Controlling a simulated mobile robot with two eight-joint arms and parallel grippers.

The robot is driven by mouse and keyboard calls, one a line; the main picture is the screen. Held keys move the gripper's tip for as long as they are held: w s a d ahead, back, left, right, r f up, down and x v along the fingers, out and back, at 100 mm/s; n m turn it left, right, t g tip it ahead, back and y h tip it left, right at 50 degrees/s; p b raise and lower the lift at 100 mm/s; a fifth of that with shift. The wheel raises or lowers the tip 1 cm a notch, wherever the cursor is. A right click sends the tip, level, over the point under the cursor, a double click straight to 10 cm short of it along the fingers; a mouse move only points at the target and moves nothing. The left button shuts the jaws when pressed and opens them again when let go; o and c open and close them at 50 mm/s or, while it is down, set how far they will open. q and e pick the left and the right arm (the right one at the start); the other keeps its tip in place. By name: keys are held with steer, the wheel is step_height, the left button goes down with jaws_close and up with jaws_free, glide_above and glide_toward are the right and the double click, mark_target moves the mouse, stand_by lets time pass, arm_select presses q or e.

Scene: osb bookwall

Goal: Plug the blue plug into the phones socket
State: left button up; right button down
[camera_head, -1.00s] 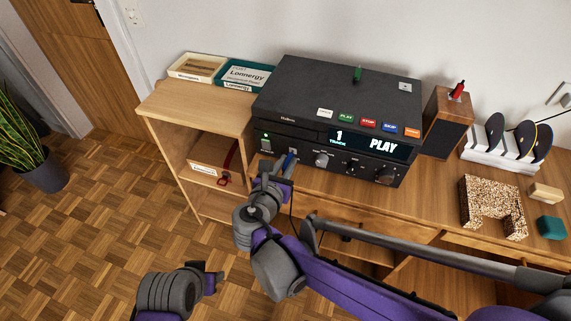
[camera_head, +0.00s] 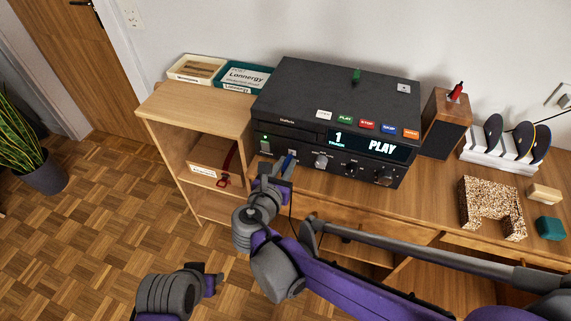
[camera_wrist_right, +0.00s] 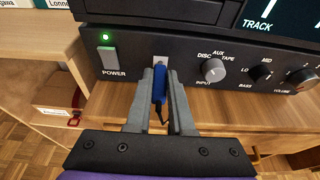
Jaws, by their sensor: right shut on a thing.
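My right gripper (camera_wrist_right: 160,92) is shut on the blue plug (camera_wrist_right: 159,84), which points forward at the front of the black player (camera_wrist_right: 135,30). The plug's tip is right at a small pale plate (camera_wrist_right: 160,62) between the power switch and the input knob, taken as the phones socket. The plug's front end hides the hole, so I cannot tell how deep it is in. In the head view the right gripper (camera_head: 283,166) and the blue plug (camera_head: 287,160) show at the player's lower left front. My left gripper (camera_head: 213,280) is low at the left, its jaws unclear.
Trays (camera_head: 197,68) lie on the shelf (camera_head: 195,110) at left. A cork block (camera_head: 492,207) is at right. A dark cable (camera_head: 291,217) hangs below the right gripper.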

steer(key=shift+w+d, duration=0.2)
steer(key=shift+w, duration=0.45)
stand_by(1.6)
steer(key=c, duration=0.7)
jaws_free()
